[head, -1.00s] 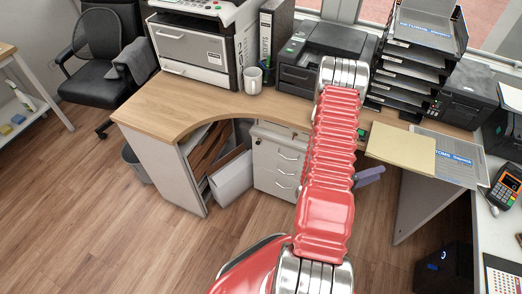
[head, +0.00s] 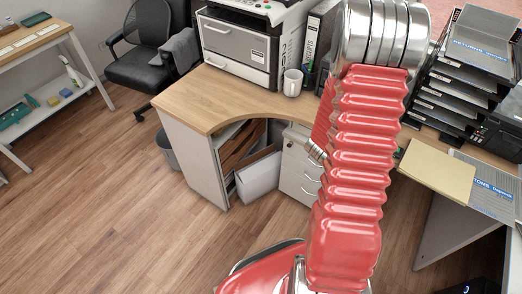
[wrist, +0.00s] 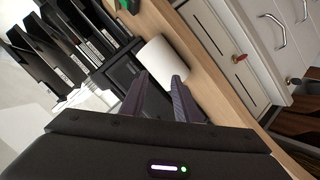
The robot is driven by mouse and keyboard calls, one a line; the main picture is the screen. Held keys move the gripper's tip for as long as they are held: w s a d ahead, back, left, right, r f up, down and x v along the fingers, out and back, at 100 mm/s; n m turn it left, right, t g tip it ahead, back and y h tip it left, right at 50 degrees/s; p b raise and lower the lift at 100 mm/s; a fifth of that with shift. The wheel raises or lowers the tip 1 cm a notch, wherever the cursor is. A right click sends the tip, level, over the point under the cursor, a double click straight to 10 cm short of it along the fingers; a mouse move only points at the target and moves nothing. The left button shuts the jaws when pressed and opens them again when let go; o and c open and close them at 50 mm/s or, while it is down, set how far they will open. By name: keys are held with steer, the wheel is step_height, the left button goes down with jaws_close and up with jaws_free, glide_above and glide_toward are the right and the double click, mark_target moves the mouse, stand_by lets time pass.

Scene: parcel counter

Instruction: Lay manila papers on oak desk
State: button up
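The manila papers (head: 437,170) show as a flat yellowish sheet at the right of the head view. They overlap a grey printed sheet (head: 487,190) by the desk's front edge; what bears them is unclear. The oak desk (head: 215,95) has a curved light-wood top. Its middle is hidden behind my red arm. In the wrist view, my gripper (wrist: 160,82) has its two dark fingers apart with nothing between them. A white cylindrical thing (wrist: 162,58) lies beyond the fingertips. The papers do not show in the wrist view, and the arm hides the gripper in the head view.
A large printer (head: 237,45), a white mug (head: 292,82) and a binder (head: 316,45) stand on the desk's back. Stacked black trays (head: 455,85) stand at the right. The desk's left front is bare. A chair (head: 150,60) is at the back left.

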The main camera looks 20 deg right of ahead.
steer(key=w+a+r+n+t+y, duration=0.1)
steer(key=w+a+r+t+y, duration=0.25)
steer(key=w+a+r, duration=0.7)
steer(key=s+a+r+n+t+y, duration=0.1)
steer(key=a+r+y, duration=0.2)
steer(key=a, duration=0.5)
steer(key=a+r+n+y, duration=0.1)
steer(key=a+r+y, duration=0.2)
steer(key=a, duration=0.6)
steer(key=s+a+r+n+g+y, duration=0.1)
steer(key=s+a+r, duration=0.1)
steer(key=s+a, duration=0.25)
steer(key=s+a+r+y, duration=0.1)
steer(key=s+a+r, duration=0.2)
steer(key=a, duration=0.2)
steer(key=s+a+r+g, duration=0.1)
steer(key=s+a, duration=0.1)
steer(key=s, duration=0.4)
steer(key=s+a+r+n+g, duration=0.1)
steer(key=s+a, duration=0.2)
steer(key=s, duration=0.4)
steer(key=shift+s+r, duration=0.15)
steer(key=shift+r, duration=0.2)
steer(key=shift+g+y, duration=0.25)
